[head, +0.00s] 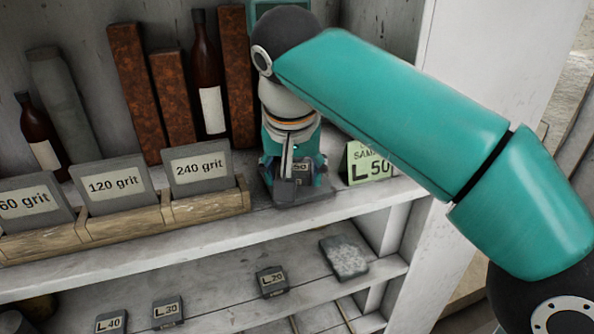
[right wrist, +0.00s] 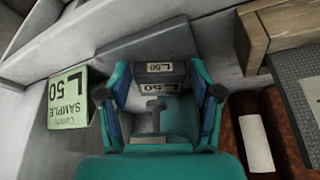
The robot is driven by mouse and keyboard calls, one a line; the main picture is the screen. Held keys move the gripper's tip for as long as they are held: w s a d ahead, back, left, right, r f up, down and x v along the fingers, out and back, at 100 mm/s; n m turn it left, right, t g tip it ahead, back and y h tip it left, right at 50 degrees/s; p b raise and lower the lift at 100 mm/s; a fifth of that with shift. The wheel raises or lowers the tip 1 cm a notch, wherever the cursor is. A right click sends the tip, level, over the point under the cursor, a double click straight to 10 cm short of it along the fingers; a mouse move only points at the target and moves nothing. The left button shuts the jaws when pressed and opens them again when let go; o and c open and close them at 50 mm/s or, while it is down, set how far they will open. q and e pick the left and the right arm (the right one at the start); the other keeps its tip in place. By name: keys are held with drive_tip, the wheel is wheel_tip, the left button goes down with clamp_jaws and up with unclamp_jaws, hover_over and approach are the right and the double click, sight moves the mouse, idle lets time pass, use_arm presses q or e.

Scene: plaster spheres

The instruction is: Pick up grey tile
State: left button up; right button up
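A dark grey block labelled L 50 (right wrist: 160,68) stands on a flat dark grey plate (right wrist: 150,43) on the upper shelf; the plate also shows in the head view (head: 308,195). My right gripper (right wrist: 160,78) points down over the block, with one teal finger on each side. The fingers look apart from its sides, so the gripper is open. In the head view my right gripper (head: 293,175) hides much of the block. A mottled grey tile (head: 343,257) lies on the lower shelf. My left gripper is not in view.
A green sample card (head: 370,165) stands close beside the plate. A wooden rack (head: 165,212) with grit-labelled slabs (head: 203,168) is on the other side. Bottles (head: 207,80) and rusty bars (head: 237,80) stand behind. Small labelled blocks (head: 272,281) sit on the lower shelf.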

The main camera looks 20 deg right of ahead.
drive_tip(key=c, duration=0.8)
drive_tip(key=shift+o, duration=0.2)
drive_tip(key=shift+r, duration=0.15)
